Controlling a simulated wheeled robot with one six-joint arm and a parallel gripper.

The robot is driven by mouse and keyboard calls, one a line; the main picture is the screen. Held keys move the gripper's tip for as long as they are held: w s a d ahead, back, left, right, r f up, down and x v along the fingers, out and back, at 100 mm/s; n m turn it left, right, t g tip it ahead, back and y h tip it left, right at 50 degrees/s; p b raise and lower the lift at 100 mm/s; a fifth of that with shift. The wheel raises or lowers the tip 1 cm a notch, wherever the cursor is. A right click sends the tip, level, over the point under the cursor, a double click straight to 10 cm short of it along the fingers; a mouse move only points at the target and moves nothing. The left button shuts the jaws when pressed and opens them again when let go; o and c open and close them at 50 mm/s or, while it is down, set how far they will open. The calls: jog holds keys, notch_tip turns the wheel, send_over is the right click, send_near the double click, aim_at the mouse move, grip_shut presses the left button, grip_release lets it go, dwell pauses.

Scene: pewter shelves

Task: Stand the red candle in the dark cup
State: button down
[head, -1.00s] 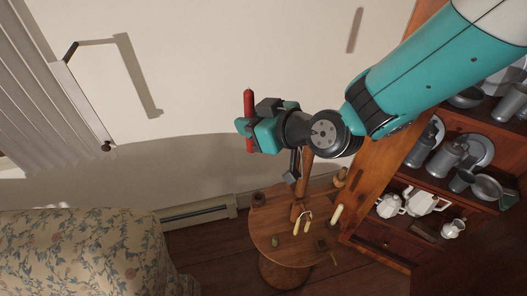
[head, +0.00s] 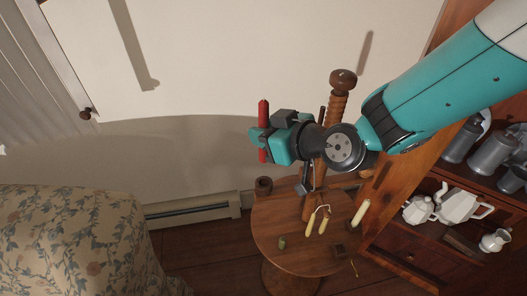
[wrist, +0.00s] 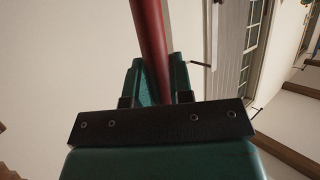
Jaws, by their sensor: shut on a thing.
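The red candle (head: 263,108) stands roughly upright in my gripper (head: 262,143), which is shut on it. Its top sticks up above the fingers and its lower end shows just below them. The dark cup (head: 263,185) is on the round wooden table (head: 268,222), at its back left edge. In the head view, the candle is above the cup with a gap between them. In the wrist view, the candle (wrist: 152,40) rises between the fingers of my gripper (wrist: 155,82). The cup does not show there.
On the table are joined pale candles (head: 322,225), a single pale candle (head: 360,213), a small green object (head: 282,242) and a dark square piece (head: 340,250). A turned wooden post (head: 337,106) rises behind my gripper. A cabinet (head: 395,200) stands right, a floral armchair (head: 75,245) left.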

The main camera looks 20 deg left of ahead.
aim_at(264, 161)
jog(key=shift+f, duration=0.45)
jog(key=shift+f+b, duration=1.8)
jog(key=shift+f, duration=0.8)
jog(key=shift+f+b, duration=0.6)
jog(key=shift+b, duration=0.15)
jog(key=shift+d+b, duration=0.1)
jog(key=shift+b, duration=0.4)
jog(key=shift+f+b, duration=1.5)
jog(key=shift+b, duration=0.25)
jog(key=c, duration=0.9)
grip_release()
